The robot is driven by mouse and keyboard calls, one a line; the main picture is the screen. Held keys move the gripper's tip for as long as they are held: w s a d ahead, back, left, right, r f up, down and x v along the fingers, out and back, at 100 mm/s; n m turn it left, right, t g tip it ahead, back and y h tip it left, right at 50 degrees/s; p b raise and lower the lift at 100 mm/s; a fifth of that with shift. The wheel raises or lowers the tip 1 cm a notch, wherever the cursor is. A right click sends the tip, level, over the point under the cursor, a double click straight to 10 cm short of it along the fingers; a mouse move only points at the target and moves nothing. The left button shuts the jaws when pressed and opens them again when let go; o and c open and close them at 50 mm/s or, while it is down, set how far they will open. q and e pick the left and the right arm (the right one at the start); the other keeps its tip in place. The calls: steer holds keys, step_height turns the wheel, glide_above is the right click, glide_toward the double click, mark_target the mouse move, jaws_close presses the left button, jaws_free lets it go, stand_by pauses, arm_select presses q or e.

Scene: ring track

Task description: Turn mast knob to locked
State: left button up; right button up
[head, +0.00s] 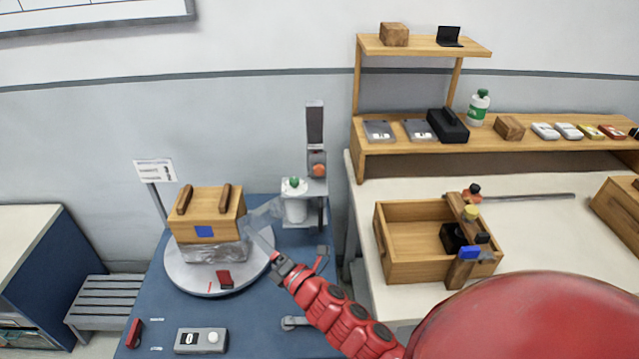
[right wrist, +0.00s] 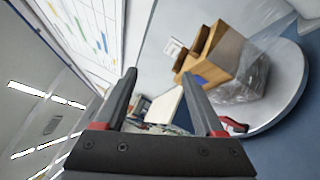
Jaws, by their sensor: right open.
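The mast (head: 315,125) is a grey upright with a dark panel, standing at the back of the blue table. An orange-red knob (head: 318,170) sits on its lower part; its setting is too small to read. My right gripper (head: 262,235) reaches in from the lower right, in front of and below the mast, apart from the knob. In the right wrist view its two fingers (right wrist: 160,85) are spread with nothing between them. The knob is not seen in that view. My left gripper is not in view.
A wooden box (head: 215,232) on film-wrapped goods (head: 212,252) stands on a round turntable (head: 190,283), left of my right gripper. A white container (head: 294,212) with a green top stands beside the mast. A wooden crate (head: 415,268) is on the right-hand table.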

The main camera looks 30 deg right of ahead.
steer(key=w+d+f+n+g+h+b, duration=0.1)
steer(key=d+f+n+h+b, duration=0.15)
steer(key=d+h, duration=0.45)
steer(key=n+g+h, duration=0.2)
steer(key=g+h, duration=0.1)
steer(key=h, duration=0.3)
glide_toward(319, 171)
steer(key=b+x, duration=0.1)
steer(key=x, duration=0.6)
steer(key=shift+w+d, duration=0.1)
steer(key=shift+d, duration=0.1)
steer(key=shift+w+d+f, duration=0.1)
steer(key=shift+w+d, duration=0.1)
steer(key=shift+w, duration=0.35)
jaws_close()
